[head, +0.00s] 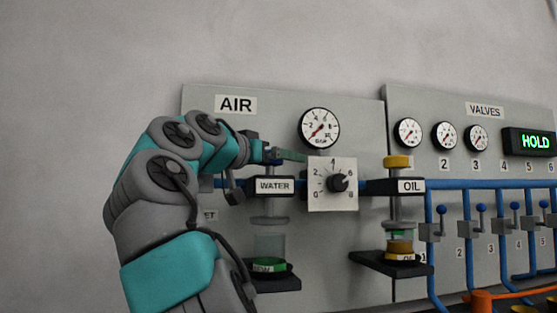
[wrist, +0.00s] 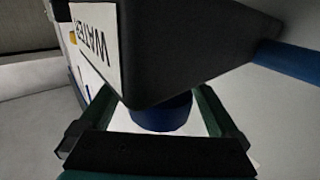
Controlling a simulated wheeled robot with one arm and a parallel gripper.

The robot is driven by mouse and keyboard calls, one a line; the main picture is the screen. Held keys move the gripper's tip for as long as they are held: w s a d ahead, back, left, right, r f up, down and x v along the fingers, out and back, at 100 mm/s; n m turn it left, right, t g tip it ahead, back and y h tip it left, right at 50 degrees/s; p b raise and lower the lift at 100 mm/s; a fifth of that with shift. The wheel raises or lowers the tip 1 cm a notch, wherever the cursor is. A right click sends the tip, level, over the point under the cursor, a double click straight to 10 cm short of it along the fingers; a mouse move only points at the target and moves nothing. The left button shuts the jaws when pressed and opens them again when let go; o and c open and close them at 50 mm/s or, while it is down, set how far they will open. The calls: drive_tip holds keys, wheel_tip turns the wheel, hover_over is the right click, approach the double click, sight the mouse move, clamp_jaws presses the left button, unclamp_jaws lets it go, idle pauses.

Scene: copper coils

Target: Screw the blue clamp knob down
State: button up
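The blue clamp knob (wrist: 163,114) shows in the wrist view as a short dark blue cylinder against the dark block of the WATER unit (wrist: 175,45). My gripper (wrist: 158,108) has its two green fingers on either side of the knob, with a visible gap on each side, so it looks open around the knob and not touching it. In the head view my gripper (head: 288,156) is just above the WATER unit (head: 274,186), and my wrist hides most or all of the knob there.
Right of my gripper are a square dial plate (head: 333,198) and a pressure gauge (head: 319,128). The OIL unit (head: 411,186) has a yellow knob (head: 397,161). Blue pipes and valves (head: 467,209) are at right.

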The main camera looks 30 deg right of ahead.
drive_tip(key=v, duration=0.7)
drive_tip(key=shift+a, duration=0.3)
drive_tip(key=shift+s+a, duration=0.1)
drive_tip(key=shift+s, duration=0.15)
